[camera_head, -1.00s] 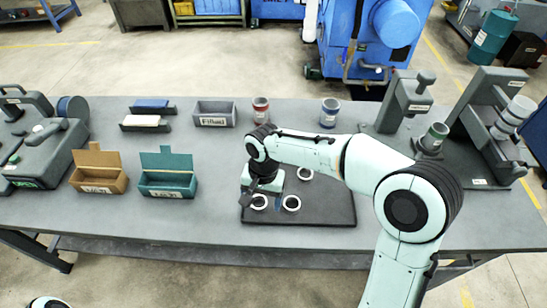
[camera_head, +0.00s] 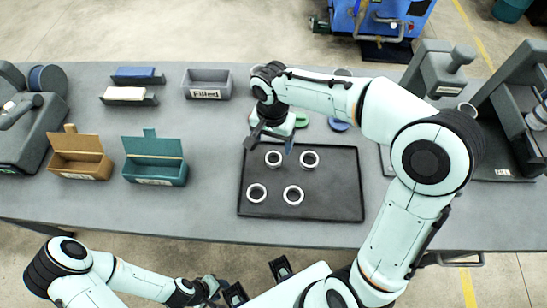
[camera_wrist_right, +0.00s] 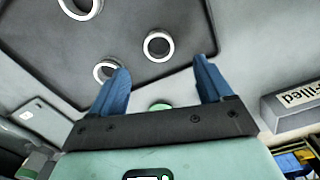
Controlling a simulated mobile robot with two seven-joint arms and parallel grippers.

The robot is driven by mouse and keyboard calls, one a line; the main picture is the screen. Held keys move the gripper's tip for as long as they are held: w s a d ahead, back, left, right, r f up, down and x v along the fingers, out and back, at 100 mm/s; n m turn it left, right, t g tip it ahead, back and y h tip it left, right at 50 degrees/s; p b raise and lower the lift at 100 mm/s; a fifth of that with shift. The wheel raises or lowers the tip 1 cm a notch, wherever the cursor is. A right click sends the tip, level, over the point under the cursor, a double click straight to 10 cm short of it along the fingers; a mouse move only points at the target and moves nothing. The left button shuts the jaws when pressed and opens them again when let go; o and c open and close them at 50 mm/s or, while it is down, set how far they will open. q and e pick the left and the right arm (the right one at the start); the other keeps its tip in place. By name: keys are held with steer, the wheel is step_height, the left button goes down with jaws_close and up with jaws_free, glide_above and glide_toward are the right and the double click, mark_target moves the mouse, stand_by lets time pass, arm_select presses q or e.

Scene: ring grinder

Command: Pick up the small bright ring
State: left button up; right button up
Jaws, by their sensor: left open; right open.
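Several pale, bright rings lie flat on the dark tray (camera_head: 330,205). They are a back-left ring (camera_head: 273,158), a back-right ring (camera_head: 310,159), a front-left ring (camera_head: 256,193) and a front-right ring (camera_head: 293,195). They look alike in size, so I cannot tell which one is the small one. My right gripper (camera_head: 270,144) is open and empty above the tray's back-left edge, close to the back-left ring. Its blue fingers (camera_wrist_right: 160,84) are apart in the wrist view, with rings (camera_wrist_right: 158,46) beyond them. My left gripper (camera_head: 218,288) is low in front of the table, away from the tray.
A grey bin marked "Filled" (camera_head: 207,85) stands at the back. A brown open box (camera_head: 80,162) and a teal open box (camera_head: 155,168) stand left of the tray. Dark machines (camera_head: 437,70) stand at the right. Table between the teal box and tray is clear.

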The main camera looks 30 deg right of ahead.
mark_target(273, 161)
step_height(273, 161, down, 3)
steer(key=shift+r, duration=0.2)
step_height(273, 161, down, 5)
steer(key=shift+s, duration=0.1)
steer(key=c, duration=1.2)
